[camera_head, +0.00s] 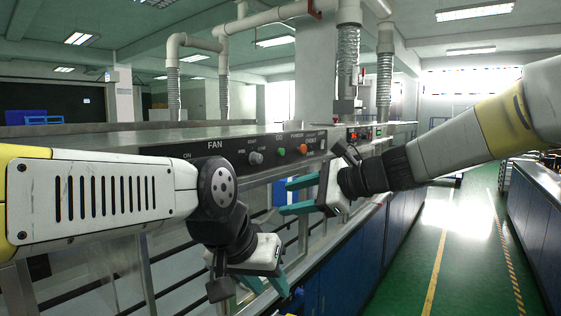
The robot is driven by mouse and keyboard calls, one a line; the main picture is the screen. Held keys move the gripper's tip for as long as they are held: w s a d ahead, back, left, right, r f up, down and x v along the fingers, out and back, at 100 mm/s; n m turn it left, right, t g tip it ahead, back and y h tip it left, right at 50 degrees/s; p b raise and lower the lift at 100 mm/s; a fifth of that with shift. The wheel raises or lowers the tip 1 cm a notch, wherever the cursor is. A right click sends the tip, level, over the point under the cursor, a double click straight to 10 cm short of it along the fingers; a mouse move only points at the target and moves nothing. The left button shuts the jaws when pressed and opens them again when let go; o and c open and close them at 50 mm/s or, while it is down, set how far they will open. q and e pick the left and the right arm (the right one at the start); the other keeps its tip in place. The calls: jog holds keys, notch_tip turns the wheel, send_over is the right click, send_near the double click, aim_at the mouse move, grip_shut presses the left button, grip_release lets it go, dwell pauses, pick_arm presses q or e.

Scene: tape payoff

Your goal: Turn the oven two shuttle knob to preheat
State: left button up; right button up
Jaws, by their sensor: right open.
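A dark control panel (215,148) runs along the front of the grey machine, with a "FAN" label and other small labels too blurred to read. It carries a grey knob (255,157), a green button (281,152) and an orange knob (303,150). I cannot tell which control is the oven two shuttle knob. My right gripper (300,195) is open and empty, with its teal fingers pointing left, below the orange knob in the picture and apart from it. My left gripper (265,284) is lower, with its teal fingers apart and nothing seen between them.
More panels with a red light (353,135) continue farther along the line. Blue cabinets (345,255) stand below. A green aisle floor (455,250) lies clear to the right, with another blue counter (535,215) beyond it. My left forearm covers part of the machine front.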

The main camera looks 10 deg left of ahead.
aim_at(260, 159)
jog(key=w+a+r+m+y, duration=0.1)
jog(key=w+a+r+m, duration=0.1)
jog(key=w+a+m, duration=0.1)
jog(key=w+a+r+m+t+y, duration=0.1)
jog(key=w+a+r+m, duration=0.1)
jog(key=w+a+m, duration=0.1)
jog(key=w+a+r+m+t+y, duration=0.1)
jog(key=w+a+m, duration=0.1)
jog(key=w+a, duration=0.3)
jog(key=shift+w+a+r+m+y, duration=0.25)
jog(key=shift+w+r+m+y, duration=0.15)
jog(key=shift+w, duration=0.3)
jog(key=shift+t, duration=0.3)
grip_shut()
